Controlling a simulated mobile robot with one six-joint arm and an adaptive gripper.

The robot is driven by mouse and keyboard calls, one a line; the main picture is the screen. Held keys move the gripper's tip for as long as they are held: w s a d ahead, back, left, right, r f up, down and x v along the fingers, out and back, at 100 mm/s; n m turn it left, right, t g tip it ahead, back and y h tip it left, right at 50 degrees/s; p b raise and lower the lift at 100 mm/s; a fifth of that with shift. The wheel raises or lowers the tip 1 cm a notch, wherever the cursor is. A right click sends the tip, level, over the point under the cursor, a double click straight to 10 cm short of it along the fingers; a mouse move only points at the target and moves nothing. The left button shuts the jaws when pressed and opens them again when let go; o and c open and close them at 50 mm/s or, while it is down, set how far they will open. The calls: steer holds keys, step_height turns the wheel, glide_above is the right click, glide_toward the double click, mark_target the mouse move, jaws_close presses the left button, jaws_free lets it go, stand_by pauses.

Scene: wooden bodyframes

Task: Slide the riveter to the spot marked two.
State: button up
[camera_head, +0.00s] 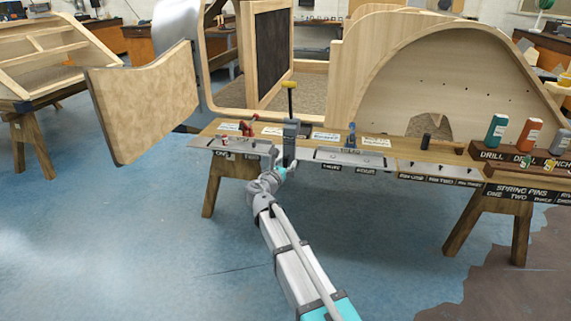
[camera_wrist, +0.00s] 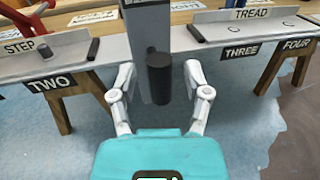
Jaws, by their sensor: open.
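A grey upright tool (camera_head: 291,128) with a yellow-topped rod stands at the bench's front edge, between the left and middle metal plates. It seems to be the riveter, though no label on it shows. In the wrist view its grey body (camera_wrist: 146,35) carries a dark cylindrical grip (camera_wrist: 159,78) that points towards me. My gripper (camera_wrist: 160,72) is open, one finger on each side of this grip, with gaps visible. In the head view my gripper (camera_head: 282,166) is just below and in front of the tool. The TWO label (camera_wrist: 51,82) is left of the tool, below the STEP plate (camera_wrist: 62,55).
The THREE label (camera_wrist: 240,52) and FOUR label (camera_wrist: 298,44) lie right of the tool, below the TREAD plate (camera_wrist: 255,30). A red tool (camera_head: 247,128) and a blue tool (camera_head: 351,135) stand on the bench. Open floor lies in front.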

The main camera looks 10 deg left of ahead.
jaws_close()
steer(key=shift+a, duration=0.1)
stand_by(0.3)
steer(key=a, duration=1.5)
steer(key=shift+d, duration=0.1)
jaws_free()
steer(key=shift+s, duration=0.1)
